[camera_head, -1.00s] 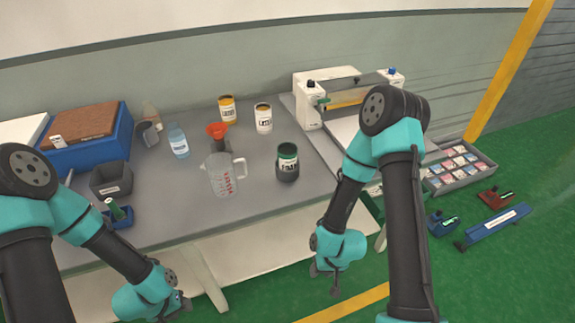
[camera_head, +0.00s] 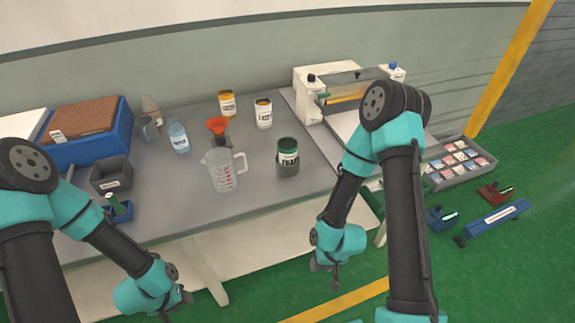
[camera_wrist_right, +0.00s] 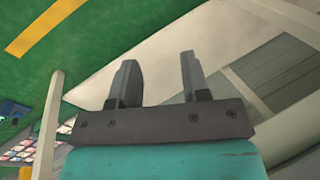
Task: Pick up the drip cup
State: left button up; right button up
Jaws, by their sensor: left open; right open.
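No cup in view is plainly marked as the drip cup. A small grey cup (camera_head: 149,129) stands at the back left of the bench, beside a clear bottle. A dark grey square bin (camera_head: 110,176) stands nearer the front left. My left gripper (camera_head: 178,304) is open and low in front of the bench, below its front edge. My right gripper (camera_head: 327,278) is open and empty in front of the bench, also below the top. Its two parted fingers show in the right wrist view (camera_wrist_right: 160,82), with only floor and bench parts beyond them.
A white machine (camera_head: 310,95) is at the back right.

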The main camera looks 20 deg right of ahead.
jog(key=shift+o, duration=0.4)
jog(key=o, duration=1)
